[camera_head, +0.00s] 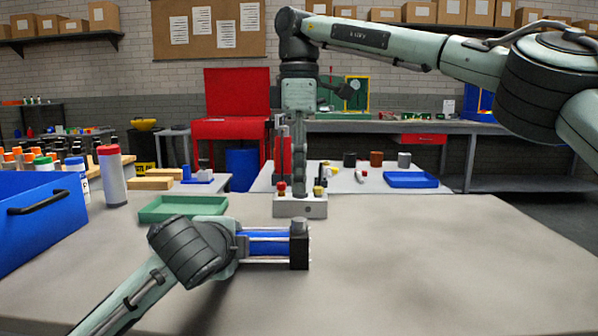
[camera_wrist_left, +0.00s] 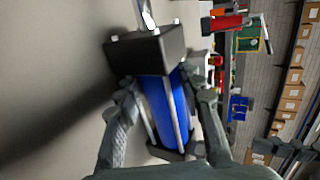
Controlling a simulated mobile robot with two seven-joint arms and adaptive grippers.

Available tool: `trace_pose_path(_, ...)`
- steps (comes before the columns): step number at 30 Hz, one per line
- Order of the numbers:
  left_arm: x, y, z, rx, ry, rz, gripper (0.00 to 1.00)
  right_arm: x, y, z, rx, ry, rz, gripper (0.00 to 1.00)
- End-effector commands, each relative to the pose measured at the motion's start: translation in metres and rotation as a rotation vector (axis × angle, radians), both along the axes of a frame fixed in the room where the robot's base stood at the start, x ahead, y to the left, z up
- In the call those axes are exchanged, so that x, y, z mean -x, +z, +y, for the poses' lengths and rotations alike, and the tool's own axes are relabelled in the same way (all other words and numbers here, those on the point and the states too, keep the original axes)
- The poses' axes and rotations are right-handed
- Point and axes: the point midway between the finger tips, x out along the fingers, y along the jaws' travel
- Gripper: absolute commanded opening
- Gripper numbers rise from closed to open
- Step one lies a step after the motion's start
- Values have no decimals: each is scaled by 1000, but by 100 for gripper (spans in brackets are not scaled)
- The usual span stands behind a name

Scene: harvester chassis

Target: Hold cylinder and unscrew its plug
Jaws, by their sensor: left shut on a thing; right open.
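The blue cylinder (camera_head: 268,245) lies level just above or on the table, with a black end block (camera_head: 299,252) at its right end. A grey plug (camera_head: 298,227) stands up from that block; a silver part sticks out of the block in the left wrist view (camera_wrist_left: 148,20). My left gripper (camera_head: 240,245) is shut around the cylinder body; its fingers lie on both sides of the blue tube (camera_wrist_left: 165,112) in the left wrist view. My right gripper (camera_head: 300,180) hangs pointing down behind and above the plug, open and apart from the cylinder; its fingers overlap in this view.
Behind the plug stands a light block (camera_head: 314,207) with red and yellow knobs, and a red upright part (camera_head: 285,160). A green tray (camera_head: 183,207) lies left of it. A blue bin (camera_head: 38,232) and a red-capped bottle (camera_head: 111,178) are farther left. The table's right side is clear.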

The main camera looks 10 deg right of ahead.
Motion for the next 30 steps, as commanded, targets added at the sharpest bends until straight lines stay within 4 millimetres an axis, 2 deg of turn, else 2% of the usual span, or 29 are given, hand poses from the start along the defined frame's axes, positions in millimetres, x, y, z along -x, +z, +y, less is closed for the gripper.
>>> trace_pose_path(5, 1, -1, 0, -1, 0, 3, 0, 0, -15, -1, 2, -29, 2, 40)
trace_pose_path(16, 1, -1, 0, -1, 0, 3, 0, 0, -69, -1, 1, -27, 1, 40)
trace_pose_path(21, 0, -1, 0, -1, 0, 3, 0, 0, -79, -1, 0, -27, 1, 40)
trace_pose_path(29, 1, -2, 0, -1, 0, 4, 0, 0, -80, -1, 0, -27, 0, 40)
trace_pose_path(30, 1, -2, 0, -1, 0, 4, 0, 0, -80, -1, 0, -27, 0, 37)
